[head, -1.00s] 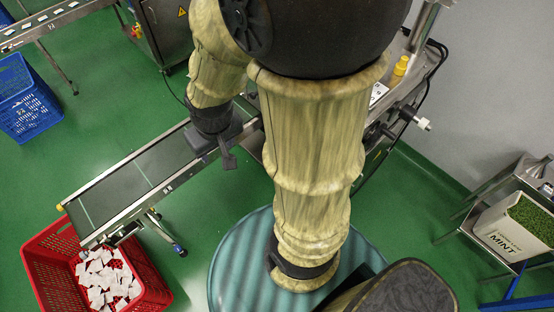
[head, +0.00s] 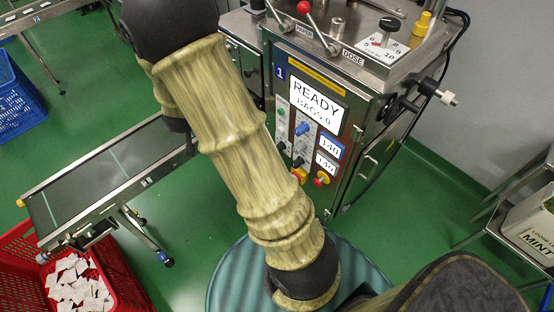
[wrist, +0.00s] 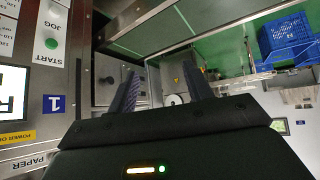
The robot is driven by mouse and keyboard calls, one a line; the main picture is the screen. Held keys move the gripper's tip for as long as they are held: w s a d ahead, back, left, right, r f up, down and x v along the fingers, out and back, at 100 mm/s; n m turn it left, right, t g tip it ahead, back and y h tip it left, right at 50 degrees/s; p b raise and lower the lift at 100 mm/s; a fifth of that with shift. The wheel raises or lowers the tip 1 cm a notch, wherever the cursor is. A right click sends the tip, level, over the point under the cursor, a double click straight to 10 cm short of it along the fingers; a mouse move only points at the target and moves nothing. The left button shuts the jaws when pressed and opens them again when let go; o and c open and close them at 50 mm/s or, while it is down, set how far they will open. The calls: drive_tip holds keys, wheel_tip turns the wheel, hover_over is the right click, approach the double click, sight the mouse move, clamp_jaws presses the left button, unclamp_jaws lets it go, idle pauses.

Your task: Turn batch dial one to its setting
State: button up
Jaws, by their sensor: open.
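The machine marked 1 (head: 352,80) stands right of my arm in the head view, its screen (head: 318,98) reading READY, BAGS 0. My gripper is hidden behind my arm in the head view.
PAPER and DOSE levers, one red-topped (head: 304,7), and a yellow cap (head: 422,24) stand on the machine top. A conveyor (head: 100,175) runs to a red crate (head: 105,258) of teabags. Blue crates (head: 18,98) and a MINT box (head: 528,235) stand at the sides.

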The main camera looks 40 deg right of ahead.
drive_tip(key=w+d+f+m+h+b, duration=0.1)
drive_tip(key=w+d+f+h+b, duration=0.2)
drive_tip(key=f, duration=0.4)
drive_tip(key=d+f+h+b, duration=0.1)
drive_tip(key=d+f+b, duration=0.1)
drive_tip(key=f+b, duration=0.4)
drive_tip(key=s+d+f+m+g+h+b, duration=0.1)
drive_tip(key=s+d+f+g+h+b, duration=0.1)
drive_tip(key=f+b, duration=0.4)
drive_tip(key=s+d+f+m+g+h+b, duration=0.1)
drive_tip(key=f+h+b, duration=0.4)
drive_tip(key=f, duration=0.5)
drive_tip(key=s+d+f+m+g+h+b, duration=0.1)
drive_tip(key=s+d+f+g+h+b, duration=0.2)
drive_tip(key=f+b, duration=0.4)
drive_tip(key=shift+d+f+g+h, duration=0.3)
drive_tip(key=shift+d+f+g, duration=0.1)
drive_tip(key=shift+d+f, duration=0.35)
drive_tip(key=shift+a+f, duration=0.1)
drive_tip(key=d+b, duration=0.1)
drive_tip(key=d, duration=0.4)
drive_tip(key=w+d+b, duration=0.1)
drive_tip(key=d+b, duration=0.1)
drive_tip(key=d, duration=0.4)
drive_tip(key=d+b, duration=0.2)
drive_tip(key=d, duration=0.3)
drive_tip(key=shift+w+d+f, duration=0.1)
drive_tip(key=shift+w+d, duration=0.1)
drive_tip(key=shift+d, duration=0.5)
